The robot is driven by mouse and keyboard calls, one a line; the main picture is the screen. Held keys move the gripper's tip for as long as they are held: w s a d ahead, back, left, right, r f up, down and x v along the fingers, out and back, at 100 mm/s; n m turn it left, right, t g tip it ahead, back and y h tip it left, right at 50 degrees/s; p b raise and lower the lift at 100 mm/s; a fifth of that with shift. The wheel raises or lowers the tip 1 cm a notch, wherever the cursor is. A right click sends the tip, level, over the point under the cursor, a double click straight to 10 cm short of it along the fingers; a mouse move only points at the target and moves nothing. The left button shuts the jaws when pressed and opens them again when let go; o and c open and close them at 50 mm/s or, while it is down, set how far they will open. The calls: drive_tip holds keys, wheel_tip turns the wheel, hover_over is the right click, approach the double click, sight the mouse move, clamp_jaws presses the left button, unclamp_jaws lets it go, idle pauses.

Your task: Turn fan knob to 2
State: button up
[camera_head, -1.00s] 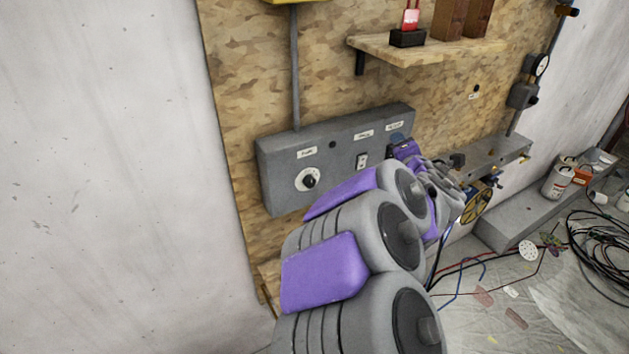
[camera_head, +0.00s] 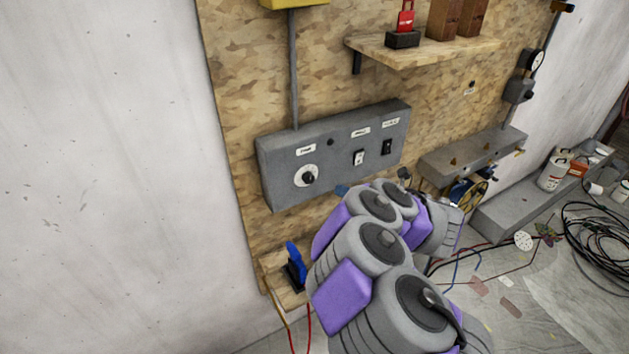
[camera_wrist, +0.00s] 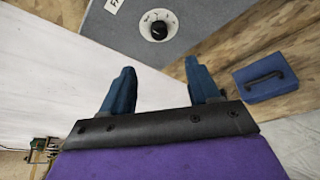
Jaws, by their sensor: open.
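The fan knob (camera_head: 309,178) is a black knob on a white round dial at the left end of a grey control box (camera_head: 285,163). In the wrist view the knob (camera_wrist: 159,30) is at the top, a little right of centre, with its white dial around it. My gripper (camera_wrist: 160,82) is open and empty, its two blue fingers apart. The fingertips are below the knob in the wrist view and do not touch it. In the head view my arm hides most of the gripper. The dial's numbers are too small to read.
Two switches sit right of the knob on the box, one white (camera_head: 358,158) and one black (camera_head: 387,147). A shelf (camera_head: 425,52) is above. A low shelf at left holds a blue-handled item (camera_head: 295,262). Cables (camera_head: 600,235) lie on the floor at right.

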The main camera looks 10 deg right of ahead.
sight(311, 180)
drive_tip(key=p+x, duration=0.1)
drive_tip(key=x, duration=1.3)
drive_tip(key=shift+w+a+f, duration=0.1)
drive_tip(key=shift+w+f, duration=0.05)
drive_tip(key=shift+w, duration=0.2)
drive_tip(key=shift+c, duration=0.2)
drive_tip(key=c, duration=1)
